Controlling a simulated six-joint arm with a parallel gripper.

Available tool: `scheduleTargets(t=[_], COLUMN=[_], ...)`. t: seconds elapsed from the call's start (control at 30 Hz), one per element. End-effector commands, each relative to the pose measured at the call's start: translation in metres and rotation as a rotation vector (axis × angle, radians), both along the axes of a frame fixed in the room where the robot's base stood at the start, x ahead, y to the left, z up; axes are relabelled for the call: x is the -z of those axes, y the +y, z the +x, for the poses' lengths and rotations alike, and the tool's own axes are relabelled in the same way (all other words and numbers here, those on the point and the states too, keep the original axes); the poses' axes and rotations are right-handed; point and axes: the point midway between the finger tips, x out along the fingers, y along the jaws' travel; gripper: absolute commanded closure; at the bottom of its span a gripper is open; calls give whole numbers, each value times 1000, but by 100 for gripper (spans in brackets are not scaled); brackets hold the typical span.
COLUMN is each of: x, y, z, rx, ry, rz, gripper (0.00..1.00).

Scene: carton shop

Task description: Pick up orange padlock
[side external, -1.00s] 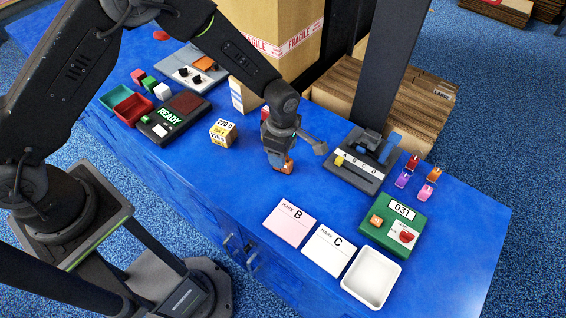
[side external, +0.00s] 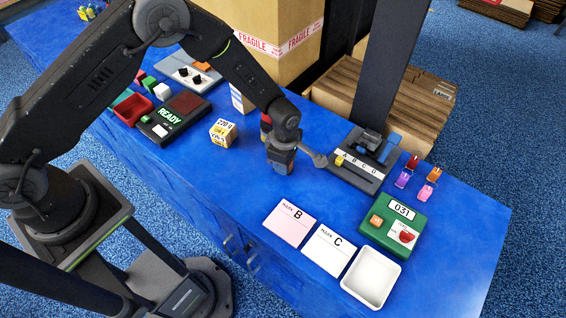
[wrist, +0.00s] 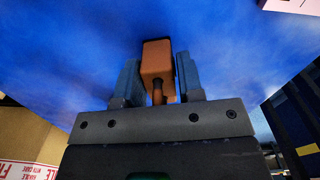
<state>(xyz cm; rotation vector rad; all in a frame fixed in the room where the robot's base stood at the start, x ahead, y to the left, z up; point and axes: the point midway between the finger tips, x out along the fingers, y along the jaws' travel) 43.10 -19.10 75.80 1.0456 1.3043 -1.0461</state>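An orange-brown padlock (wrist: 157,62), a block with a shackle, stands between the two fingers of my gripper (wrist: 160,75) in the wrist view. Its shackle points toward the palm. Narrow gaps seem to show between the block and the fingers, so my gripper looks open around it. In the side external view my gripper (side external: 281,168) is low over the middle of the blue table and hides this padlock. Another small orange item (side external: 434,175), also padlock-like, stands at the right among small red, purple and pink ones.
A slotted block marked A to D (side external: 358,165) is right of my gripper. Cards B (side external: 290,222) and C (side external: 329,248), a white tray (side external: 371,278) and a green device (side external: 393,222) lie at the right front. A yellow-white cube (side external: 223,132) is to the left.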

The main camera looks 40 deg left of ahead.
Motion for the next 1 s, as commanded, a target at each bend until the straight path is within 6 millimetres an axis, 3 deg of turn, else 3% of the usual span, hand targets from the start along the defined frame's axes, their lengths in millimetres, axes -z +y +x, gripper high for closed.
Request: scheduleTargets(t=[0.33, 0.77, 1.0], x=[0, -7, -44], y=[0, 0, 0], z=[0, 1, 1], rx=[0, 0, 0], ry=[0, -2, -7], rz=[0, -1, -2], gripper=[99, 100, 100])
